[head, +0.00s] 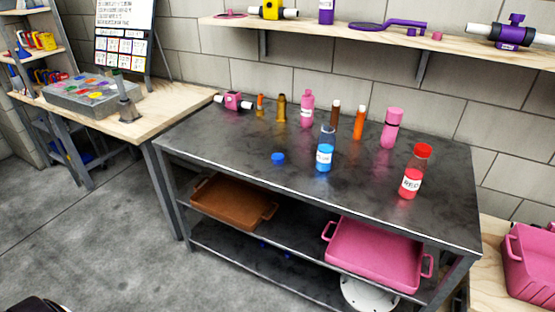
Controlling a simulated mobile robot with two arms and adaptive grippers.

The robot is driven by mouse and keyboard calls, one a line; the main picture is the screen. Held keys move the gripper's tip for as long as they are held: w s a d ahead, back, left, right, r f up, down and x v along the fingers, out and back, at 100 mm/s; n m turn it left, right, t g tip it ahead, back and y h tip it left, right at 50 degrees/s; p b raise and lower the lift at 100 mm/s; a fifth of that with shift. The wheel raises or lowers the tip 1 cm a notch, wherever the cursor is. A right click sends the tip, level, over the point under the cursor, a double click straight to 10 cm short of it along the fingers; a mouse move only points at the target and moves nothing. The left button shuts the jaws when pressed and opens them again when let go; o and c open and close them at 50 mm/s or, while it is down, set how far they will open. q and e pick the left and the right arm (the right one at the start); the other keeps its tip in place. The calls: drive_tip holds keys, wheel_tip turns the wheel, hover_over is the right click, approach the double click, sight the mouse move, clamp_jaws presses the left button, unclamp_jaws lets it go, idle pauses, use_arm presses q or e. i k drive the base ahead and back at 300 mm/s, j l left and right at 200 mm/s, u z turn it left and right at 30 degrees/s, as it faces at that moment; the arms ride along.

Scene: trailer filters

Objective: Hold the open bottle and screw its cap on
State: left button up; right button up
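A clear bottle with blue contents and a white label (325,155) stands upright on the dark metal table (235,150), with no cap on its top. A blue cap (278,158) lies on the table to the left of this bottle, apart from it. Neither of my grippers can be made out in the head view. Only a dark shape shows at the bottom left edge, too cut off to identify.
A red-capped bottle (411,172) stands to the right. A pink bottle (307,108), a pink shaker-like bottle (391,128), an orange tube (359,123) and other small items stand behind. A brown tray (232,203) and pink tray (378,255) sit below. The table's front left is clear.

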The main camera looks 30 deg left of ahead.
sight(325, 154)
drive_tip(key=j+z, duration=0.1)
drive_tip(key=z, duration=0.3)
drive_tip(key=j+z, duration=0.15)
drive_tip(key=z, duration=0.2)
drive_tip(key=j+z, duration=0.2)
drive_tip(key=j, duration=0.25)
drive_tip(key=k+j+z, duration=0.15)
drive_tip(key=j, duration=0.3)
drive_tip(key=k+j+z, duration=0.2)
drive_tip(key=j, duration=0.2)
drive_tip(key=j+z, duration=0.15)
drive_tip(key=j, duration=0.3)
drive_tip(key=k+j+z, duration=0.2)
drive_tip(key=k+j, duration=0.15)
drive_tip(key=j, duration=0.25)
drive_tip(key=k+j, duration=0.2)
drive_tip(key=j, duration=0.2)
drive_tip(key=k+j, duration=0.15)
drive_tip(key=j, duration=0.25)
